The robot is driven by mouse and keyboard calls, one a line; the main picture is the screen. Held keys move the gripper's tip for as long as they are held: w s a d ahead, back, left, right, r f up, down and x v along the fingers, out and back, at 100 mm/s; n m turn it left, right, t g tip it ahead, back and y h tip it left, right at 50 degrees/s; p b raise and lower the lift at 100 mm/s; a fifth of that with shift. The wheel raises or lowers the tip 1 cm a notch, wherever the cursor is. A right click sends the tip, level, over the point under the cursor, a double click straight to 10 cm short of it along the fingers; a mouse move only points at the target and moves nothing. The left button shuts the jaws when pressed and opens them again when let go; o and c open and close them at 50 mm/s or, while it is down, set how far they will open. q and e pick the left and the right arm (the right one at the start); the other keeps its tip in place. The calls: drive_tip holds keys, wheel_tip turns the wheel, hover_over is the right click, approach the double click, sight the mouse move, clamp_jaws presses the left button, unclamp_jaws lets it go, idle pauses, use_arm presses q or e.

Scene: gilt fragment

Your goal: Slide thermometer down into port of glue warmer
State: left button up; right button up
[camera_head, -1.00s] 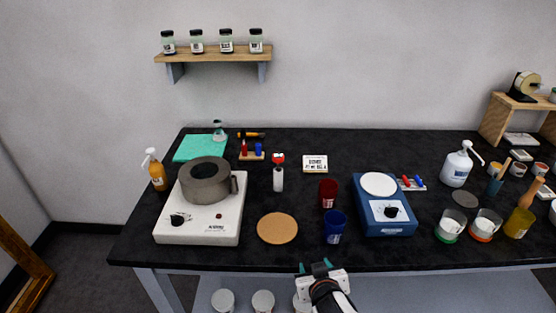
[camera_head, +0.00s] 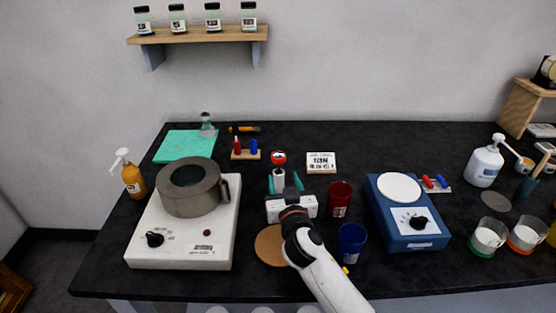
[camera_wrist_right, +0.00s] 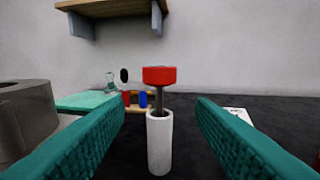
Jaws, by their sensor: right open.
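The thermometer (camera_head: 278,157) has a red head and stands upright in a white cylindrical holder (camera_wrist_right: 159,150). In the right wrist view its red head (camera_wrist_right: 159,75) and a short grey stem show above the holder; the lower stem is hidden inside. The glue warmer (camera_head: 142,235) is a white base with a knob, carrying a grey pot (camera_head: 190,200) at the left of the table. A small lug sticks out at the pot's right side; I cannot make out a port opening. My right gripper (camera_head: 285,182) is open, its teal fingers apart on either side of the holder. My left gripper is out of view.
A cork disc (camera_head: 268,245) lies under my right arm. A small rack (camera_head: 245,155) and a labelled white box (camera_head: 321,163) are behind.

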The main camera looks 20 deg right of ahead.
sight(279, 163)
drive_tip(key=w, duration=0.2)
drive_tip(key=w+p, duration=0.1)
drive_tip(key=w, duration=0.4)
drive_tip(key=shift+w+d+r+p, duration=0.1)
drive_tip(key=shift+d+r+p, duration=0.05)
drive_tip(key=shift+d+p, duration=0.2)
drive_tip(key=shift+w+d, duration=0.1)
drive_tip(key=shift+w, duration=0.35)
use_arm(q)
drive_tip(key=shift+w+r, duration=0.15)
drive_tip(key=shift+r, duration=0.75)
use_arm(e)
drive_tip(key=shift+s, duration=0.1)
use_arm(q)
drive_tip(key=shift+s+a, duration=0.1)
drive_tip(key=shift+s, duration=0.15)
use_arm(e)
clamp_jaws()
